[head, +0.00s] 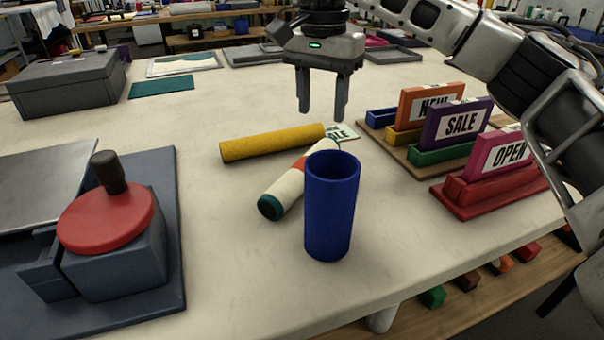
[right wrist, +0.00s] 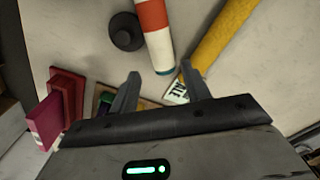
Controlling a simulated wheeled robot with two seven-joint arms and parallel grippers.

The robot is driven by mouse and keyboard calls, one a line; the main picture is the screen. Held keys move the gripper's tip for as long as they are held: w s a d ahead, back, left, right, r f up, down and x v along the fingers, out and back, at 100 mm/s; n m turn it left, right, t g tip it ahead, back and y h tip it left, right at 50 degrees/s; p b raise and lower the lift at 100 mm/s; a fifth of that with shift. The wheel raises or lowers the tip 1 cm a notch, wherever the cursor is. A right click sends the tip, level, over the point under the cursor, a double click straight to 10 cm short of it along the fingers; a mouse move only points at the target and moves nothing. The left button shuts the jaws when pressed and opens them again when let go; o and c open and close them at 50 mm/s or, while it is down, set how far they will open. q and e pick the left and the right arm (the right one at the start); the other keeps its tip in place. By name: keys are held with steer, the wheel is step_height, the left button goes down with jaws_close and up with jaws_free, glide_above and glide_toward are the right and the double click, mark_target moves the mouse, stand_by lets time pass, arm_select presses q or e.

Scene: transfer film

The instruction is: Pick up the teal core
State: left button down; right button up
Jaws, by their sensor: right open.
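A cream roll (head: 291,190) with an orange-red band lies on the table, and its near end is teal. I take it for the teal core. The blue upright tube (head: 331,215) stands in front of it and hides part of it. In the right wrist view the roll (right wrist: 156,35) has a teal-edged end just beyond my fingertips. My right gripper (head: 322,115) points down, open and empty, above and behind the roll, apart from it. It also shows in the right wrist view (right wrist: 160,72). My left gripper is not in view.
A yellow roll (head: 270,144) lies close behind the cream roll, near a small SALE card (head: 342,133). Sign holders (head: 490,190) stand at right. A red-topped device (head: 105,217) is at left. A grey box (head: 68,85) and teal sheet (head: 161,87) lie further back.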

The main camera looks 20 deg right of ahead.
mark_target(321, 146)
steer(key=f, duration=0.9)
steer(key=shift+w+d+f, duration=0.1)
steer(key=shift+d+f, duration=0.05)
steer(key=shift+d, duration=0.05)
steer(key=c, duration=0.9)
steer(key=shift+o, duration=0.2)
